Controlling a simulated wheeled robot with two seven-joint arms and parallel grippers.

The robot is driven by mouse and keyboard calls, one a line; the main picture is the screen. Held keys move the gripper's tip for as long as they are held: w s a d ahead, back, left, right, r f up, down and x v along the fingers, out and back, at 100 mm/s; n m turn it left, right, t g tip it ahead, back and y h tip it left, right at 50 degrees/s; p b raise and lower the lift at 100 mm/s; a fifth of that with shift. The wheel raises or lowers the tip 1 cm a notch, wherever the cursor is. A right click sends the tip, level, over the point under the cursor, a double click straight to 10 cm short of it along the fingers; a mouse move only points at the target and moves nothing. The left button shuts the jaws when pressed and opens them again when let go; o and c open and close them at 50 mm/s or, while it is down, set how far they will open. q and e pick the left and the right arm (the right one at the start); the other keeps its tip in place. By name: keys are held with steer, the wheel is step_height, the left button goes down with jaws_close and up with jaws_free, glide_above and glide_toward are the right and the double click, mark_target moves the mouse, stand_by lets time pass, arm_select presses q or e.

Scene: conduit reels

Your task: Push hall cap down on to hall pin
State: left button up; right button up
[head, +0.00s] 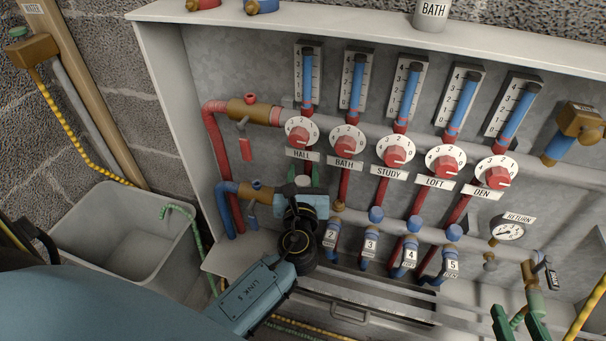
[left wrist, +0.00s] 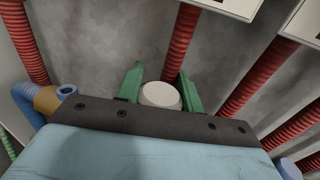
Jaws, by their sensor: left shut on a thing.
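My left gripper (head: 305,178) is below the HALL dial, its two green fingers shut on the hall cap. The hall cap is a pale round cap between the fingertips in the left wrist view (left wrist: 160,95); little of it shows in the head view (head: 303,181). The red ribbed hall pipe runs up behind it in the left wrist view (left wrist: 181,42). The hall pin is hidden by the gripper and cap, so I cannot tell whether cap and pin touch. My right gripper (head: 520,326) shows two green fingers apart at the lower right.
The HALL dial (head: 299,133) and its label (head: 302,155) are just above the left gripper. A blue elbow pipe (head: 224,205) is close on the left. Numbered valves (head: 370,243) stand to the right. A grey tub (head: 75,226) is at the far left.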

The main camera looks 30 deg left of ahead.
arm_select(q)
steer(key=shift+f, duration=0.15)
steer(key=o, duration=1)
steer(key=shift+o, duration=0.2)
steer(key=shift+s, duration=0.1)
steer(key=p+v, duration=0.2)
steer(key=v, duration=1.1)
steer(key=shift+s+d, duration=0.1)
